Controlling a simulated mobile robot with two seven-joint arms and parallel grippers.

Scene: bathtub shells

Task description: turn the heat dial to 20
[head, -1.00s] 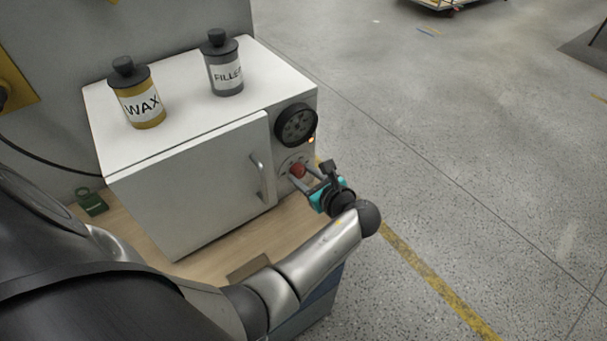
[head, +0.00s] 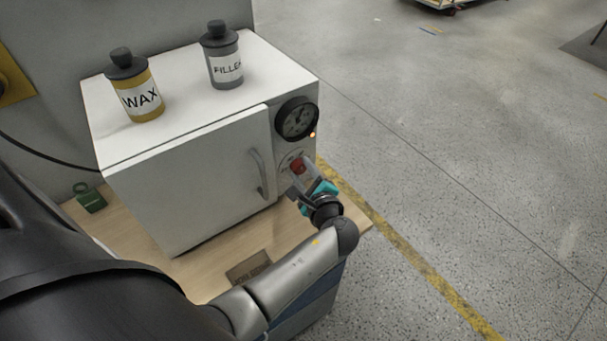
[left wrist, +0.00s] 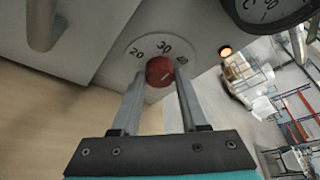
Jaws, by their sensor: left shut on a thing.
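The heat dial is a red knob (head: 298,166) low on the right front of a white oven-like box (head: 190,170). My left gripper (head: 303,177) is shut on the knob, one finger on each side (left wrist: 157,78). My right gripper is not in view.
A round black gauge (head: 297,119) is above the dial, with an orange lit lamp (head: 312,134) beside it. The door handle (head: 258,174) is close left of the dial. WAX (head: 143,101) and FILLER (head: 226,69) bottles stand on top. Open floor lies to the right.

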